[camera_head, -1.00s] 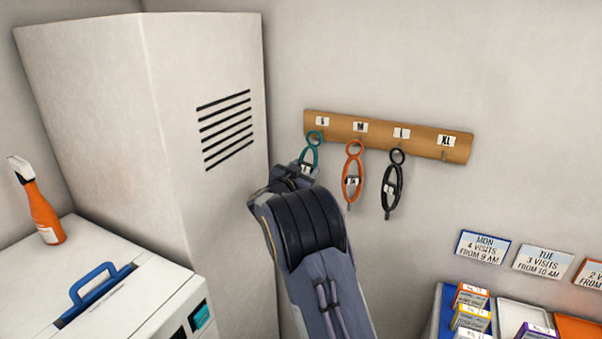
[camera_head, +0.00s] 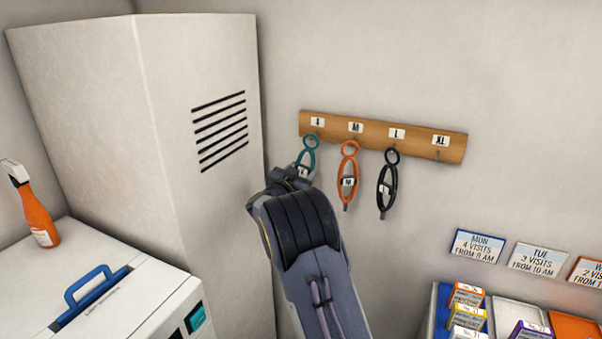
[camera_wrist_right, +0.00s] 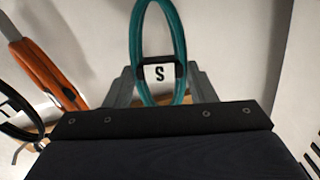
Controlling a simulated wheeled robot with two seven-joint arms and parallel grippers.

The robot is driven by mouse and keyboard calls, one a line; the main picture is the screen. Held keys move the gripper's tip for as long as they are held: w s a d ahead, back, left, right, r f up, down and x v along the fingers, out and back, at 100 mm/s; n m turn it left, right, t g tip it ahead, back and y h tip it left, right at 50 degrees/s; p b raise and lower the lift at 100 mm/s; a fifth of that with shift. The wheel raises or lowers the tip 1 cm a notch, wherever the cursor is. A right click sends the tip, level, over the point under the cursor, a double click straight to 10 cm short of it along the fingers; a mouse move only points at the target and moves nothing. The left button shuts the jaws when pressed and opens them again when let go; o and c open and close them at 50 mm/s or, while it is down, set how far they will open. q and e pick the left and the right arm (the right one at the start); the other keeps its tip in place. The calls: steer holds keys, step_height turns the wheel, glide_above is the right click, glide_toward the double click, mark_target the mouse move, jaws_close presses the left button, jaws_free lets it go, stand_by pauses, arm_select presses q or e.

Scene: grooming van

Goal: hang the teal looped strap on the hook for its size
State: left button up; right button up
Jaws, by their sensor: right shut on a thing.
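The teal looped strap (camera_head: 309,148) hangs upright at the left end of the wooden hook board (camera_head: 376,137), with its upper loop at the hook under the S label (camera_head: 318,121). I cannot tell whether the loop is over the hook. My right gripper (camera_head: 303,174) is at the strap's lower part and shut on it. In the right wrist view the strap (camera_wrist_right: 179,30) with its S tag (camera_wrist_right: 160,73) stands between the fingers of my right gripper (camera_wrist_right: 164,88). My left gripper is not in view.
An orange strap (camera_head: 347,185) hangs under M and a black strap (camera_head: 385,195) under L, close to the right of my gripper. The XL hook (camera_head: 438,155) is empty. A tall pale cabinet (camera_head: 150,120) stands to the left.

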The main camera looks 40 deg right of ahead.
steer(key=o, duration=1.1)
steer(key=s+a+n+t+y+b, duration=0.1)
steer(key=s+a+n+t+y, duration=0.25)
steer(key=s+a+y, duration=0.7)
steer(key=s+a+n+t+y+b, duration=0.2)
steer(key=s+a+n+y, duration=0.4)
steer(key=a, duration=0.7)
steer(key=s+a+f+n+g+y, duration=0.1)
steer(key=s+a+f+g, duration=0.1)
steer(key=s, duration=0.6)
steer(key=s+a+f+n+g+y, duration=0.1)
steer(key=s+a+f+g, duration=0.2)
steer(key=s+f, duration=0.2)
steer(key=s+a+f+n+g+y, duration=0.1)
steer(key=s+a+f+n+g, duration=0.1)
steer(key=s, duration=0.9)
steer(key=shift+a+f+g, duration=0.3)
steer(key=shift+a+f, duration=0.05)
steer(key=shift+f, duration=0.25)
steer(key=shift+a+f+g, duration=0.25)
steer(key=shift+a+f, duration=0.1)
steer(key=shift+f, duration=0.2)
steer(key=shift+w, duration=0.1)
